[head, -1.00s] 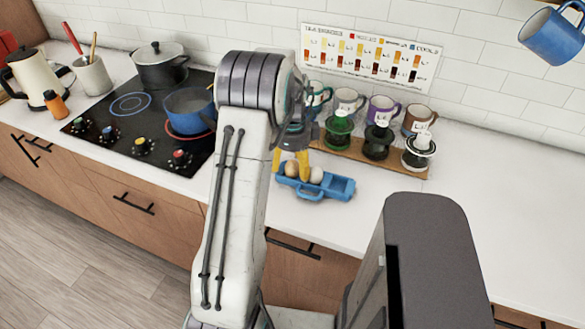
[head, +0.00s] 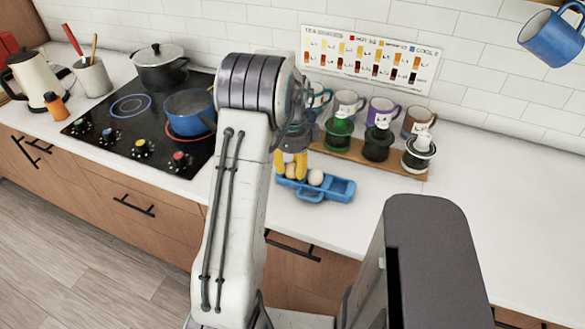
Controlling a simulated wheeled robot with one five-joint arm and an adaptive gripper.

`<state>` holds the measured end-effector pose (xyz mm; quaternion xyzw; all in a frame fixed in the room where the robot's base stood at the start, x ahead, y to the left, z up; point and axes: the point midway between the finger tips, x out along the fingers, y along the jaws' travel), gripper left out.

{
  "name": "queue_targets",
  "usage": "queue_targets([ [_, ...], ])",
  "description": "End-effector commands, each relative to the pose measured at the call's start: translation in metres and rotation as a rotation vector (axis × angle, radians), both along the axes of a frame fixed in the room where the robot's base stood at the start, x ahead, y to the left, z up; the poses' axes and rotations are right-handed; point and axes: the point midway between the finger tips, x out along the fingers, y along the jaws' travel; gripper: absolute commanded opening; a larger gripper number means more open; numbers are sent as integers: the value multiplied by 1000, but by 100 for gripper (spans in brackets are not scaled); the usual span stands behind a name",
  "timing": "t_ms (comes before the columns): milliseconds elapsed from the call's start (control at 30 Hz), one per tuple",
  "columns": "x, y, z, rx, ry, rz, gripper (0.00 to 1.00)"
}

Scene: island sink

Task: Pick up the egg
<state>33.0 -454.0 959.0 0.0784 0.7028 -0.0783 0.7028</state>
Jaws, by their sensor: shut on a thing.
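A blue egg tray (head: 340,189) sits on the white counter right of the stove. A pale egg (head: 316,177) rests in it, just right of my fingers. A second, browner egg (head: 291,170) shows between the yellow fingertips of my gripper (head: 290,166). My gripper points down over the tray's left part and is shut on this egg. The egg is still at the tray's level; I cannot tell whether it touches the tray. The fingers and arm hide part of the egg and the tray's left end.
A wooden stand (head: 355,153) with several drippers and mugs is close behind the tray. The stove with a blue pot (head: 188,110) lies to the left. A blue mug (head: 552,35) hangs at the upper right. The counter (head: 500,200) to the right is clear.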

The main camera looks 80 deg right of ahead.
Motion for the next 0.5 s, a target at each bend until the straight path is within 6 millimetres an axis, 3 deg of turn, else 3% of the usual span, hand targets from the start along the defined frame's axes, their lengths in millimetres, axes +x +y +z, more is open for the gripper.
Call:
queue_targets([
  [267, 0, -1, 15, -3, 1, 0, 27],
  [467, 0, 0, 43, -5, 0, 0, 27],
  [500, -2, 7, 45, -3, 1, -1, 27],
])
